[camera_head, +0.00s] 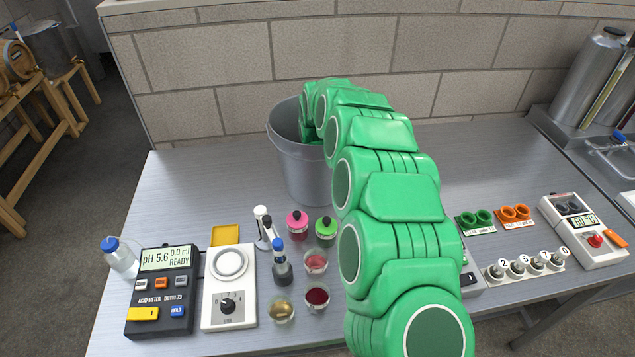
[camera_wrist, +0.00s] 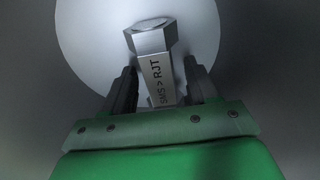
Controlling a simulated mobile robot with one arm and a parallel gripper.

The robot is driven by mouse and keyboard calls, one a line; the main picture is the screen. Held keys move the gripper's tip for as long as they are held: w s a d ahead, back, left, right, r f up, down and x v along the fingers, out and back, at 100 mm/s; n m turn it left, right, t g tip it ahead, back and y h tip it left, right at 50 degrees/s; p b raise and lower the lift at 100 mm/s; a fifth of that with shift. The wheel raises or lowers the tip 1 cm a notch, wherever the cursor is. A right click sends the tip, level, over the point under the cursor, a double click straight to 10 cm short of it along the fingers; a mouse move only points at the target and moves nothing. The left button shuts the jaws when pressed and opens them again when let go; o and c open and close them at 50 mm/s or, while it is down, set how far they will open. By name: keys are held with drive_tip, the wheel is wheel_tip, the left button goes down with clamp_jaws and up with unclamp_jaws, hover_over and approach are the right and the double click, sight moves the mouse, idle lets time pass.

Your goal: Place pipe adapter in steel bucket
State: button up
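The pipe adapter (camera_wrist: 158,72) is a grey metal piece with a hexagonal end, marked "SMS > RJT". In the wrist view it sits, slightly tilted, between the two dark fingers of my gripper (camera_wrist: 160,70). The fingers flank it closely; I cannot tell whether they press on it. Behind it is a bright round surface, apparently the bucket's floor. In the head view the grey steel bucket (camera_head: 304,171) stands upright near the wall. My green arm reaches over its rim, and my gripper and the adapter are hidden there.
In front of the bucket stand small jars, pink-capped (camera_head: 297,224) and green-capped (camera_head: 326,230), and a blue-capped bottle (camera_head: 282,264). A pH meter (camera_head: 163,290) and a white dial device (camera_head: 230,287) are front left. Green and orange ring holders (camera_head: 514,215) are right. Bench left of the bucket is clear.

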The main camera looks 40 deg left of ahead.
idle(0.3)
wheel_tip(320, 180, up, 12)
drive_tip(key=shift+r, duration=0.15)
idle(0.4)
idle(0.4)
